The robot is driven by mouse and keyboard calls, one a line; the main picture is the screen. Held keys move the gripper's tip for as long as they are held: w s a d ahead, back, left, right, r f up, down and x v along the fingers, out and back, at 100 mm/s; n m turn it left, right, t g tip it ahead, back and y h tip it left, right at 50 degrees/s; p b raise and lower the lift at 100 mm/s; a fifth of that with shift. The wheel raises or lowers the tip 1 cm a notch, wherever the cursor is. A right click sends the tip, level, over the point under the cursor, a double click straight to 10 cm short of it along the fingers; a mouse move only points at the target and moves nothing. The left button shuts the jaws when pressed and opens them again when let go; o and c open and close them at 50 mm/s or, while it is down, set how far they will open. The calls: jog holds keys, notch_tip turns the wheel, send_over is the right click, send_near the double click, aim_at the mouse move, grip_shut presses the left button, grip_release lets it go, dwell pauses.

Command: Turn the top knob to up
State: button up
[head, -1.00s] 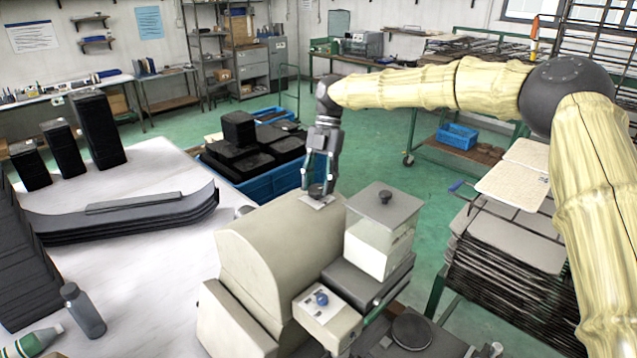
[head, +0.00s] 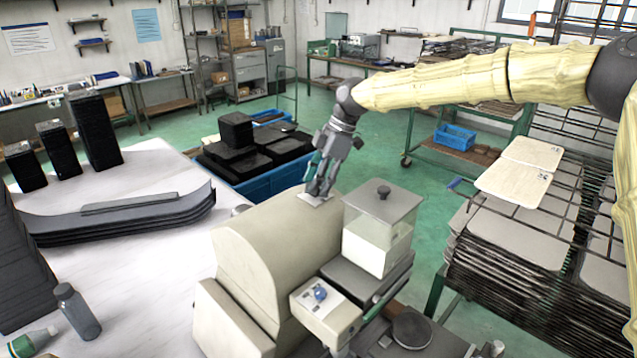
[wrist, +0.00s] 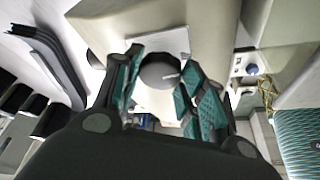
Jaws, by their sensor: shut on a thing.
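The top knob (wrist: 157,70) is a dark round knob with a light pointer line, on a pale square plate (wrist: 168,42) on top of the beige machine (head: 262,262). In the wrist view the pointer line points to the right. My gripper (head: 318,187) is tilted over the plate and shut on the top knob, with a green-padded finger on either side of it. In the head view the fingers mostly hide the knob, and the plate shows below them. A second, blue knob (head: 320,293) sits on a lower box of the machine; it also shows in the wrist view (wrist: 252,69).
A clear container (head: 380,235) with a grey lid stands close to the right of my gripper. A blue crate (head: 240,183) of black blocks is behind. Stacked trays (head: 500,255) stand at the right. A white table (head: 150,270) is at the left.

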jog(key=shift+s+m+t+b, duration=0.1)
jog(key=shift+m+t+b, duration=0.35)
jog(key=shift+m, duration=0.75)
jog(key=o, duration=1)
jog(key=shift+a, duration=0.1)
jog(key=shift+o, duration=0.2)
jog(key=shift+d+r, duration=0.15)
jog(key=shift+d, duration=0.05)
jog(key=v, duration=1.1)
jog(key=shift+d+r, duration=0.2)
jog(key=shift+r, duration=0.15)
